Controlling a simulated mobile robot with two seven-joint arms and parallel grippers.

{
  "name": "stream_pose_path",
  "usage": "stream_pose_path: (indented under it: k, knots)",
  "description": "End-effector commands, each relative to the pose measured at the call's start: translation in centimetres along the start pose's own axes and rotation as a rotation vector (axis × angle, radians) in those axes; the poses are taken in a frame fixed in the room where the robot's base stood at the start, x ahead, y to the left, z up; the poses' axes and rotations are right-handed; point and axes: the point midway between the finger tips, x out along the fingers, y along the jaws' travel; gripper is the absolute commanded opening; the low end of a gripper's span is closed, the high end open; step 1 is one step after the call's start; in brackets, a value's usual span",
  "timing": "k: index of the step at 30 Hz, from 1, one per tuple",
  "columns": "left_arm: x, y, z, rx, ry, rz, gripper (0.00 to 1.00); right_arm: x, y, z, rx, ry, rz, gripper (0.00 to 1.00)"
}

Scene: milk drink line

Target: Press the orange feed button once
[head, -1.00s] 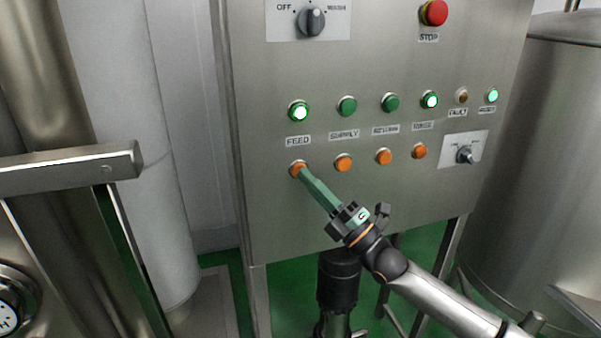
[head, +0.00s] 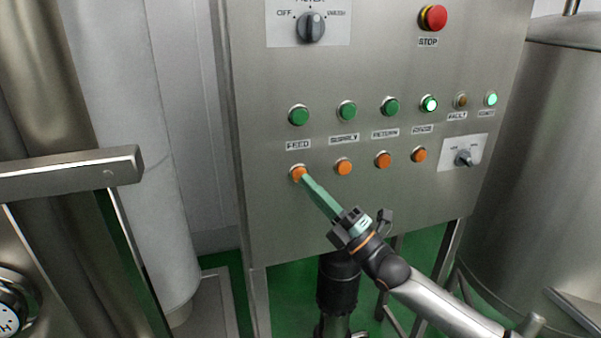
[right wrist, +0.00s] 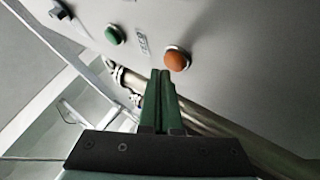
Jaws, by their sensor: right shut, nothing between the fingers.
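The orange feed button (head: 298,173) is at the left end of the lower row on the steel panel, below the FEED label (head: 298,145). The green feed lamp (head: 299,115) above it is unlit. My right gripper (head: 306,181) is shut and empty, with its green fingertips just in front of the orange button at its lower right. In the right wrist view the orange button (right wrist: 177,58) is just beyond the shut fingertips (right wrist: 160,72). Whether they touch it I cannot tell. My left gripper is not in view.
Other orange buttons, such as the supply one (head: 344,166), sit to the right. The red stop button (head: 433,17) and a selector knob (head: 311,27) are above. A steel tank (head: 535,170) stands at the right, and a white column (head: 140,200) at the left.

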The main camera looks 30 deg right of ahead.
Motion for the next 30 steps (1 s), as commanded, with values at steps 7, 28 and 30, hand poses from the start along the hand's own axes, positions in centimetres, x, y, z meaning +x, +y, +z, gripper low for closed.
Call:
stream_pose_path:
  k: [7, 28, 30]
  knots:
    - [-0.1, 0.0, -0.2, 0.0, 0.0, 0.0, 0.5, -0.2, 0.2, -0.2, -0.001, 0.0, 0.002, 0.0]
    - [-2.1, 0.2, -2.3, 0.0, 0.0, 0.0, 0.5, -3.5, 2.7, -2.6, 0.001, 0.0, 0.0, 0.0]
    - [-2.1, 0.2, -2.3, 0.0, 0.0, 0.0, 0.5, -3.7, 2.8, -2.7, 0.0, 0.0, 0.001, 0.0]
